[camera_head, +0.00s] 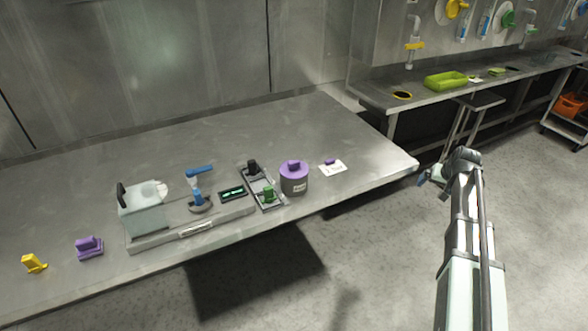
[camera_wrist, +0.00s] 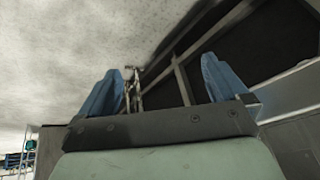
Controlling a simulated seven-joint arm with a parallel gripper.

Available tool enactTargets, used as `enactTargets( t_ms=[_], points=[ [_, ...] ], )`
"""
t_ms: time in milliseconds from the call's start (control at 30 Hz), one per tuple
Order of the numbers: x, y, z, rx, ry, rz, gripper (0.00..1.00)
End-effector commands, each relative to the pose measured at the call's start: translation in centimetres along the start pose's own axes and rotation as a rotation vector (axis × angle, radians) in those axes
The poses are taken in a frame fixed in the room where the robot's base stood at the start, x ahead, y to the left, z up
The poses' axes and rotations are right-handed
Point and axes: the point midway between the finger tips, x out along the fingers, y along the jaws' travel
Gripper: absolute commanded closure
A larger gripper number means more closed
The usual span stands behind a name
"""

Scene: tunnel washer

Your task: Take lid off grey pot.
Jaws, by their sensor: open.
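The grey pot (camera_head: 294,185) stands on the metal table in the head view, near the table's front edge. A purple lid (camera_head: 289,171) with a raised purple handle block (camera_head: 294,165) sits on top of it. The pot has a small white label on its side. My gripper (camera_head: 432,178) is to the right of the pot, past the table's right end, well apart from the lid. In the wrist view its two blue fingers (camera_wrist: 166,90) are spread wide with nothing between them. The pot and lid do not show in the wrist view.
A tray with black and green-handled items (camera_head: 269,204) stands just left of the pot. The table's back is clear.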

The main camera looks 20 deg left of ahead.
Motion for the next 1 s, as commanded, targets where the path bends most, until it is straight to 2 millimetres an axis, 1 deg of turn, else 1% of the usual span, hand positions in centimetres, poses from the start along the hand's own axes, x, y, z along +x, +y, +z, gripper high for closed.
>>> enactTargets(
  t_ms=[33, 100, 200, 267, 367, 467, 500, 567, 667, 700, 767, 800, 867, 900, 967, 1000],
  points=[
    [-1.2, 0.0, -1.7, -0.002, 0.024, -0.001, 0.00],
    [-2.5, 0.0, -3.2, -0.005, 0.049, -0.003, 0.00],
    [-4.3, -0.1, -5.1, -0.009, 0.079, -0.004, 0.00],
    [-5.2, -0.4, -6.0, -0.014, 0.094, -0.006, 0.00],
    [-6.9, -1.5, -7.3, -0.030, 0.113, -0.012, 0.00],
    [-8.5, -4.5, -7.5, -0.070, 0.109, -0.027, 0.00],
    [-8.9, -5.9, -7.3, -0.087, 0.102, -0.034, 0.00],
    [-9.6, -8.0, -7.0, -0.115, 0.092, -0.044, 0.00],
    [-11.2, -11.9, -6.3, -0.167, 0.074, -0.061, 0.00],
    [-11.9, -13.7, -5.9, -0.192, 0.065, -0.069, 0.00],
    [-13.1, -16.4, -5.2, -0.230, 0.052, -0.081, 0.00],
    [-14.0, -18.3, -4.7, -0.257, 0.044, -0.090, 0.00],
    [-15.3, -21.0, -3.8, -0.297, 0.030, -0.102, 0.00],
    [-16.2, -22.8, -3.2, -0.324, 0.021, -0.111, 0.00],
    [-17.6, -25.4, -2.1, -0.365, 0.007, -0.123, 0.00],
    [-18.6, -27.0, -1.4, -0.392, 0.000, -0.130, 0.00]
  ],
)
